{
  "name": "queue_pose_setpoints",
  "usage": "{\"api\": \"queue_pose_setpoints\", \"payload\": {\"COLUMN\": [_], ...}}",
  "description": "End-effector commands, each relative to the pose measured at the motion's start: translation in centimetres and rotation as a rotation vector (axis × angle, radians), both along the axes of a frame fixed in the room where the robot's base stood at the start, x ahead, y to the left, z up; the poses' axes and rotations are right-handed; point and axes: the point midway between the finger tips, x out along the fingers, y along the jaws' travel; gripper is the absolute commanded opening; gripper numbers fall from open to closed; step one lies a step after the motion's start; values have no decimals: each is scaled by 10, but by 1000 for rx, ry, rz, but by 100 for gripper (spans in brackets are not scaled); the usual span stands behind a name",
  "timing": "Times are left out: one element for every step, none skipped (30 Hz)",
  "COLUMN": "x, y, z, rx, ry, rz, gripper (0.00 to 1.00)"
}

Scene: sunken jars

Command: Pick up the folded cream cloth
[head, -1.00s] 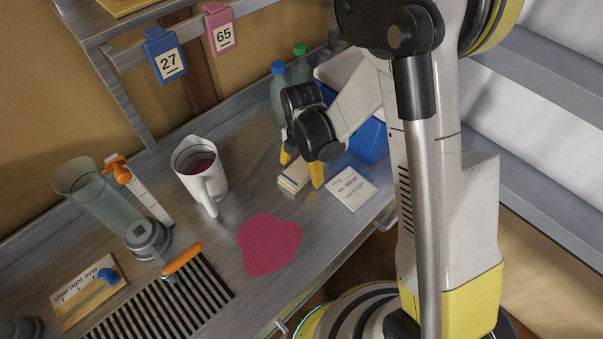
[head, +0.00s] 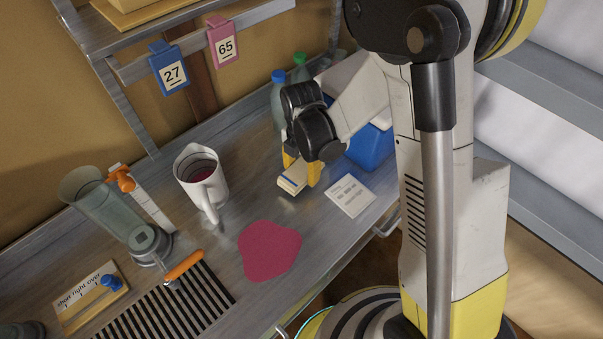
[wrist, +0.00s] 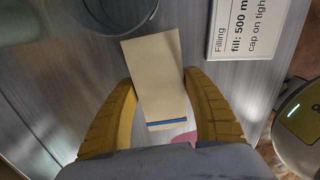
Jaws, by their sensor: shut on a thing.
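The folded cream cloth (head: 292,180) has a blue stripe near one end. In the wrist view the cloth (wrist: 155,72) lies between the two yellow fingers of my gripper (wrist: 161,100), which touch its sides. My gripper (head: 301,172) is shut on the cloth, over the metal counter in the head view. I cannot tell for sure how far the cloth is above the counter.
A white instruction card (head: 350,195) lies just right of the cloth. A white jug (head: 203,182) with dark red liquid stands to the left. A crimson spill (head: 269,249) lies in front. Bottles (head: 279,98) and a blue bin (head: 369,148) stand behind.

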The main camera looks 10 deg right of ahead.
Motion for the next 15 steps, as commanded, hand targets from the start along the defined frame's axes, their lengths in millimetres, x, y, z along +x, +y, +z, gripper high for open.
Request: {"api": "queue_pose_setpoints", "payload": {"x": [0,-1,-8,-13,-18,-23,-28,-32,-39,-43,-48,-54,-58,-63,-68], "y": [0,-1,-7,-11,-14,-20,-23,-27,-32,-36,-40,-45,-48,-52,-56], "z": [14,20,22,25,28,33,36,40,45,48,52,57,60,63,67], "rx": [0,0,0,0,0,0,0,0,0,0,0,0,0,0,0], "ry": [0,0,0,0,0,0,0,0,0,0,0,0,0,0,0], "rz": [0,0,-2,-3,-3,-3,-3,-3,-3,-4,-3,-3,-4,-4,-3], "gripper": [26,26,26,26,26,26,26,26,26,26,26,26,26,26,26]}}
